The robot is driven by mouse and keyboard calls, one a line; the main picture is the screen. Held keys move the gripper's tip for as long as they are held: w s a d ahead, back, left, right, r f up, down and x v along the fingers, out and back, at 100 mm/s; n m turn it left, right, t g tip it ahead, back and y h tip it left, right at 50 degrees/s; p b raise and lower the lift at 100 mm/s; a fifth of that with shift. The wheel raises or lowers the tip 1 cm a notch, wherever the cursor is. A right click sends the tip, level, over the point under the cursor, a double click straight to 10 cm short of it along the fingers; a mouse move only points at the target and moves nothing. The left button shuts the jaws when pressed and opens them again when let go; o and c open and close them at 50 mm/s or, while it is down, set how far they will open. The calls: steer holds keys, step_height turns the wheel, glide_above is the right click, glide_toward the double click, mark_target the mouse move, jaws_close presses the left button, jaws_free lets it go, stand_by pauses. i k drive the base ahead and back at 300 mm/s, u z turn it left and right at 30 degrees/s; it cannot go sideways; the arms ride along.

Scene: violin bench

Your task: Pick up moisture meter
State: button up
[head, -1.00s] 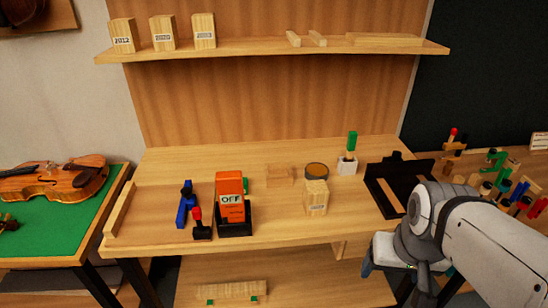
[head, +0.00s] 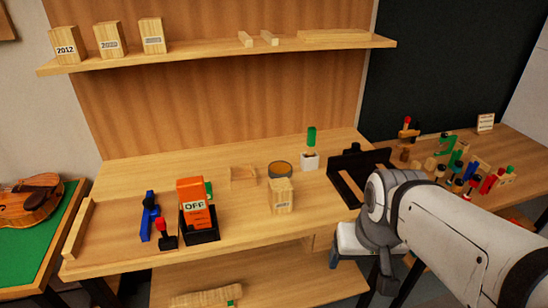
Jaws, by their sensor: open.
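The moisture meter (head: 192,203) is an orange block with a display reading OFF. It stands upright in a black holder (head: 201,234) at the left front of the bench, with its upper part above the holder. My arm comes in from the right. My gripper (head: 386,282) hangs down at its end, past the bench's right front edge, small and dark in the picture. It is open and far to the right of the meter, with nothing seen in it.
A blue clamp (head: 149,217) and a red-topped black tool (head: 166,236) stand left of the meter. A wooden block (head: 281,196), a round tin (head: 280,169) and a black tray (head: 341,185) are to its right. A shelf (head: 215,50) overhangs the back. A stool (head: 352,238) is near my arm.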

mark_target(191, 192)
steer(key=u, duration=0.3)
steer(key=k, duration=0.9)
steer(key=u, duration=4.1)
steer(key=i, duration=0.15)
steer(key=z, duration=3.15)
steer(key=i, duration=1.45)
steer(key=z, duration=0.6)
steer(key=k, duration=0.9)
steer(key=z, duration=0.15)
steer(key=i, duration=0.65)
